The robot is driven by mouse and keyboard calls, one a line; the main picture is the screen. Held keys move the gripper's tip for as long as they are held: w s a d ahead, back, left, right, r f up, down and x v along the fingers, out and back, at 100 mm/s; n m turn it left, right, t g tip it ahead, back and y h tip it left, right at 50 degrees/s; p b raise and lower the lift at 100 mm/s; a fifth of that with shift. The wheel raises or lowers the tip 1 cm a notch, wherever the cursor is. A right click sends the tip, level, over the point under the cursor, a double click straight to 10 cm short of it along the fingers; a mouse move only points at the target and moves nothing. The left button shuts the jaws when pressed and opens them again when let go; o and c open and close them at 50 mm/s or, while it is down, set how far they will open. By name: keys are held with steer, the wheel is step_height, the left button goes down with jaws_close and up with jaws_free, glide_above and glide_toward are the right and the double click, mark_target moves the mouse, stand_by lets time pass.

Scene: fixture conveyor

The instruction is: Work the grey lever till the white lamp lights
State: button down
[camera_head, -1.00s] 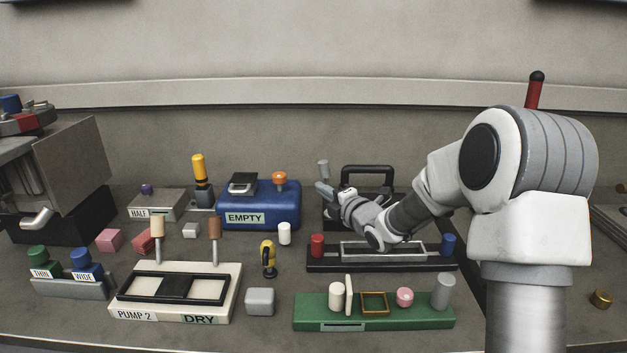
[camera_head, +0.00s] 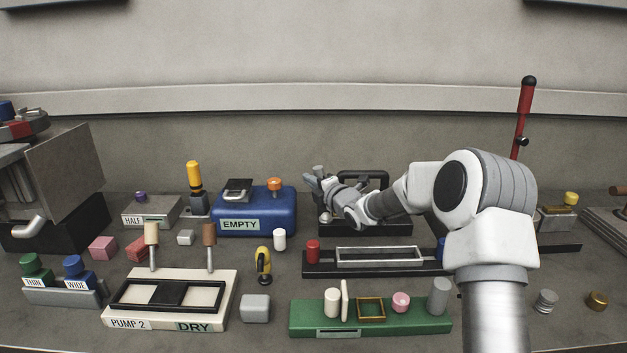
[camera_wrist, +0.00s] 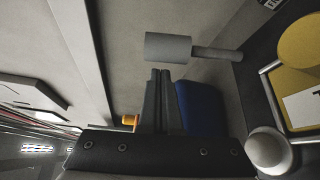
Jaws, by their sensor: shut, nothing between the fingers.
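The grey lever (camera_head: 318,170) stands at the left end of a black unit (camera_head: 398,229) with a dark carrying handle, at the back centre. In the wrist view its thick grey cylindrical grip (camera_wrist: 168,47) and thinner rod lie across, just beyond my fingertips. My gripper (camera_head: 310,184) is shut and empty, close beside the lever in the head view; its fingers show in the wrist view (camera_wrist: 160,74). I cannot tell whether they touch the lever. A pale dome (camera_wrist: 268,150), perhaps the white lamp, shows in the wrist view and looks unlit. My arm partly hides the unit in the head view.
A blue EMPTY case (camera_head: 288,212) stands left of the gripper. A green tray (camera_head: 370,327) is nearer. A tall red lever (camera_head: 523,110) rises behind my arm.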

steer(key=shift+w+d+r, duration=0.1)
steer(key=shift+d, duration=0.35)
steer(key=shift+d, duration=0.1)
steer(key=shift+d+m+b, duration=0.15)
steer(key=shift+m+b, duration=0.15)
steer(key=shift+b, duration=0.2)
